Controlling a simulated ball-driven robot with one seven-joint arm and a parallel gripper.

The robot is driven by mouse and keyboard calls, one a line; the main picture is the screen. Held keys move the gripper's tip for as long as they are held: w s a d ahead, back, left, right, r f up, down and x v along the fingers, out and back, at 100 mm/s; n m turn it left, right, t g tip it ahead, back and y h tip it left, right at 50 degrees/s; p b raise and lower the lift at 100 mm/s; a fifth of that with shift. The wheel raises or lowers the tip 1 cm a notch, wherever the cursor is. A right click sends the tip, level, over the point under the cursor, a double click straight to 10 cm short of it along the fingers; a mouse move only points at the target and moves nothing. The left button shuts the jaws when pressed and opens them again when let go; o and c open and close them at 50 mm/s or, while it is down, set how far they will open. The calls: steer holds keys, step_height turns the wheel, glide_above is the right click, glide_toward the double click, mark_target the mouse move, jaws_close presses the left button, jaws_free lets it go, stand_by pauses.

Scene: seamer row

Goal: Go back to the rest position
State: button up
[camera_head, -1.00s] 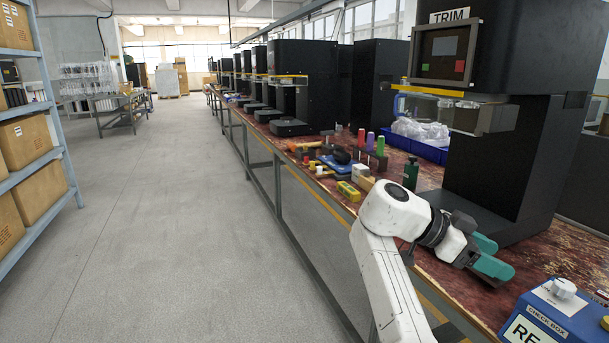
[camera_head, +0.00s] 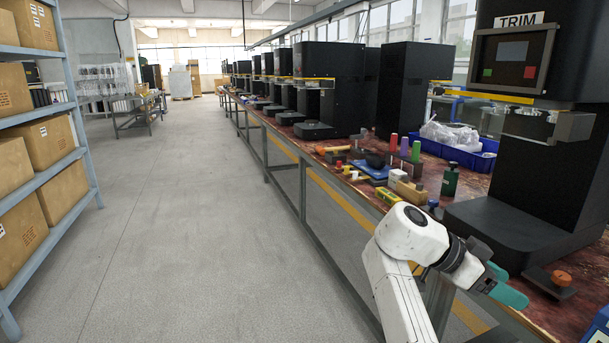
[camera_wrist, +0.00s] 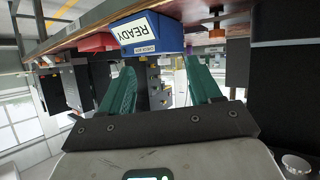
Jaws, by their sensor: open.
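My gripper (camera_head: 503,284) has green fingers and is at the lower right of the head view, over or beside the front edge of the red-topped bench (camera_head: 475,183). In the wrist view its two green fingers (camera_wrist: 158,88) are spread apart with nothing between them. Beyond the fingers the wrist view shows a blue box with a READY label (camera_wrist: 148,34). My white arm hides part of the bench edge.
A black TRIM machine (camera_head: 530,140) stands on the bench at right. An orange-topped knob (camera_head: 561,278) is near my gripper. Shelves with cartons (camera_head: 48,140) stand left; the grey floor (camera_head: 200,230) is clear.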

steer(key=s+f+n+t+y, duration=0.1)
steer(key=s+f+n+y, duration=0.2)
steer(key=s+f+n, duration=0.55)
steer(key=s+f+n+t+y, duration=0.25)
steer(key=s+f, duration=0.75)
steer(key=f, duration=0.8)
steer(key=s+a+f+n+y, duration=0.3)
steer(key=s+f+n+y, duration=0.1)
steer(key=s, duration=0.5)
steer(key=s+a+n+y, duration=0.3)
steer(key=s+a+n, duration=0.1)
steer(key=s, duration=0.5)
step_height(320, 180, up, 21)
steer(key=p, duration=2.1)
steer(key=shift+s+a, duration=0.2)
